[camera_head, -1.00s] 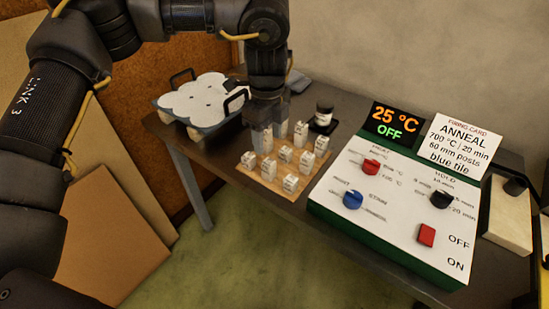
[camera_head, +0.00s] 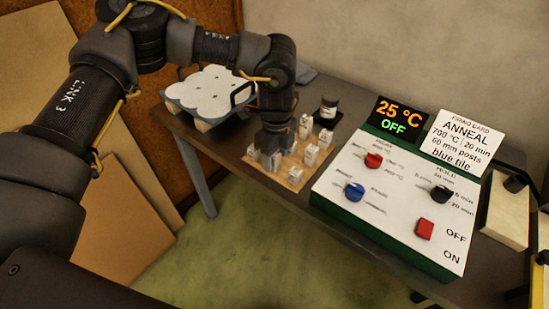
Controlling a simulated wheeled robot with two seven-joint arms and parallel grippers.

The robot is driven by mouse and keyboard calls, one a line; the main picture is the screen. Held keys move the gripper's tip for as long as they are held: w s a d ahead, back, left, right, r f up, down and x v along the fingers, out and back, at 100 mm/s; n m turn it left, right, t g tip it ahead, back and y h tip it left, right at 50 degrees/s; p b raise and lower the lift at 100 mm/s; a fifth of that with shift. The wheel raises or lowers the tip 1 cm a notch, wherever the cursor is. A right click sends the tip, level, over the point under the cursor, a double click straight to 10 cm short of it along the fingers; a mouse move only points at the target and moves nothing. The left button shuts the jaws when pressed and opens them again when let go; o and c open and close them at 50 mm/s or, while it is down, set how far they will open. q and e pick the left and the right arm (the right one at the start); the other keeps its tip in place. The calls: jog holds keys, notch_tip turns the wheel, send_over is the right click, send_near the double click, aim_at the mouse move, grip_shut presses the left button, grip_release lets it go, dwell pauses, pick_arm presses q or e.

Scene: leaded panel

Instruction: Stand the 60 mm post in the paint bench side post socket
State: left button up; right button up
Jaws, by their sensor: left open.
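Several white posts of differing heights stand on a tan wooden board (camera_head: 297,185) on the bench; a taller one (camera_head: 305,127) is at its back edge and a shorter one (camera_head: 295,174) at its front. Their labels are too small to read. My left gripper (camera_head: 270,160) points down over the left part of the board, among the posts, with its jaws open. It hides some posts, and I cannot tell whether one stands between the fingers.
A kiln controller (camera_head: 395,200) with knobs and a red switch stands right of the board, reading 25 °C OFF. Its firing card (camera_head: 462,142) says 60 mm posts. A dark-lidded jar (camera_head: 327,110) stands behind the posts. A pale block (camera_head: 507,212) is at the right.

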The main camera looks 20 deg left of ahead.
pick_arm(q)
jog(key=shift+f, duration=0.65)
jog(key=c, duration=1.1)
pick_arm(e)
jog(key=shift+s+d+r, duration=0.15)
jog(key=shift+s+d, duration=0.05)
jog(key=shift+d, duration=0.2)
pick_arm(q)
jog(key=shift+r, duration=0.2)
